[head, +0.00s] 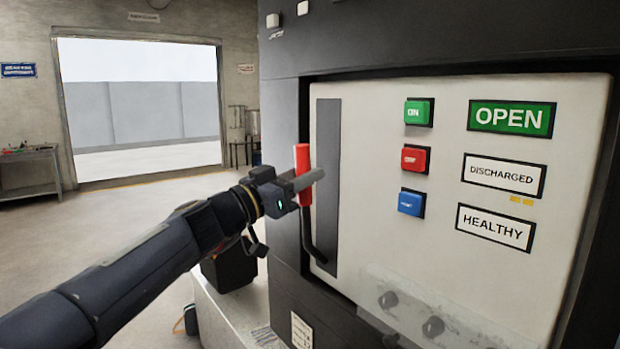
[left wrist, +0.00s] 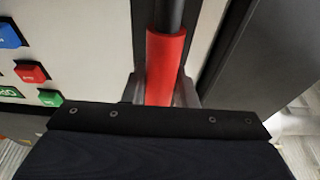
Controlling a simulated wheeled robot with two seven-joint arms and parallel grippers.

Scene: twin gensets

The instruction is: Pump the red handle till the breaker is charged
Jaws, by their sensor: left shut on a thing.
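The red handle (head: 303,172) stands upright at the left edge of the breaker's pale front panel (head: 370,150), with its black lever (head: 308,235) running down and bending in at the bottom of a dark vertical slot (head: 327,185). My left gripper (head: 311,181) is shut on the red grip, around its lower half. In the left wrist view the red grip (left wrist: 164,65) runs between the fingers. The breaker's labels read OPEN (head: 511,118), DISCHARGED (head: 503,175) and HEALTHY (head: 495,228). My right gripper is not in view.
Green (head: 418,112), red (head: 414,159) and blue (head: 411,203) push buttons sit on the panel right of the slot. A clear cover (head: 410,310) over round knobs is below. Open floor (head: 110,220) and a wide doorway lie to the left.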

